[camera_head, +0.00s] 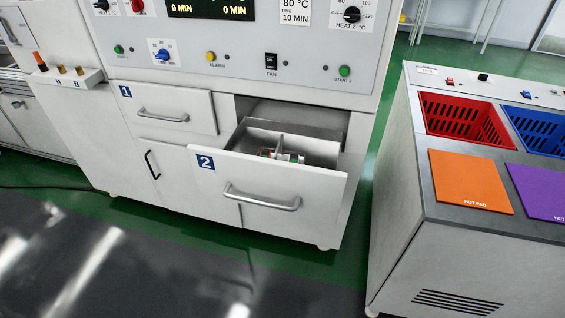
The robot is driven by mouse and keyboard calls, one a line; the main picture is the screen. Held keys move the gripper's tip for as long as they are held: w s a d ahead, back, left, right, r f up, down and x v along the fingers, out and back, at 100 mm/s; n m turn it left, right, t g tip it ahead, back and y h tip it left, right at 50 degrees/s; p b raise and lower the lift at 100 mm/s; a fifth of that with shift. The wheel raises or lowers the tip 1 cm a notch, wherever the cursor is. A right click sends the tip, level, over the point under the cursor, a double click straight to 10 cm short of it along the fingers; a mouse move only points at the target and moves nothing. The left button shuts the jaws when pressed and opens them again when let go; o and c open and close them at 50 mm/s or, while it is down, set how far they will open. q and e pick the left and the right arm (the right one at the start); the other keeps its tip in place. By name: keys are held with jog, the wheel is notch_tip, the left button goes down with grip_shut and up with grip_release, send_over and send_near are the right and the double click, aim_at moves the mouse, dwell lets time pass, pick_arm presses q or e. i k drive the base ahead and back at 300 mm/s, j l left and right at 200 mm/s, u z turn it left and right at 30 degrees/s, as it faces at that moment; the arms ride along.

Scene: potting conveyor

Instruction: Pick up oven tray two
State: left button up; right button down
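The drawer marked 2 (320,179) is pulled partly out of the white oven cabinet, with a bar handle (262,197) on its front. Inside it sits a metal tray (301,133) with an upright metal piece in it. Small items (285,156) lie in the tray, partly hidden by the drawer front, and I cannot make out what they are. The drawer marked 1 (170,109) to its left is shut. Neither of my grippers shows in the head view.
A grey-topped cart (430,212) stands at the right, with a red basket (462,120), a blue basket (536,128), an orange hot pad (469,181) and a purple hot pad (540,190). Knobs and buttons cover the panel (230,62) above the drawers. Floor in front is clear.

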aim_at(282, 154)
jog(key=i+j, duration=0.15)
jog(key=j, duration=0.2)
jog(key=i+j+z, duration=0.1)
jog(key=j, duration=0.25)
jog(key=i+j, duration=0.2)
jog(key=j, duration=0.15)
